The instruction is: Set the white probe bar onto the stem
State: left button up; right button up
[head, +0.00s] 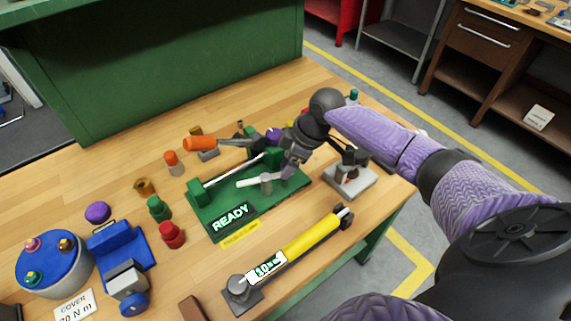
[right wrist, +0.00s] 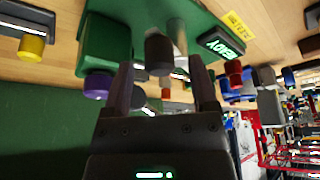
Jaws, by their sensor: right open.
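The green fixture (head: 240,207) with a READY display stands on the wooden table. A short grey stem (head: 266,184) rises from it, and a white bar (head: 247,182) shows at its left side. I cannot tell whether the bar rests on the stem or lies behind it. My right gripper (head: 291,168) is over the fixture's right end, beside the stem. In the right wrist view its two fingers (right wrist: 162,85) are apart, with a dark grey cylinder (right wrist: 159,55) beyond the gap between the tips. The white bar is not clear there. My left gripper is not in view.
An orange-handled tool (head: 200,143) lies behind the fixture. A yellow torque wrench (head: 312,235) lies in front. A grey block (head: 350,180) stands at right. Red (head: 171,236) and green (head: 159,209) knobs, and a blue vise (head: 122,252), stand at left.

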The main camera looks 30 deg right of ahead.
jog(key=shift+w+a+f, duration=0.15)
jog(key=shift+a+f, duration=0.05)
jog(key=shift+f, duration=0.5)
jog(key=shift+c, duration=0.5)
grip_shut()
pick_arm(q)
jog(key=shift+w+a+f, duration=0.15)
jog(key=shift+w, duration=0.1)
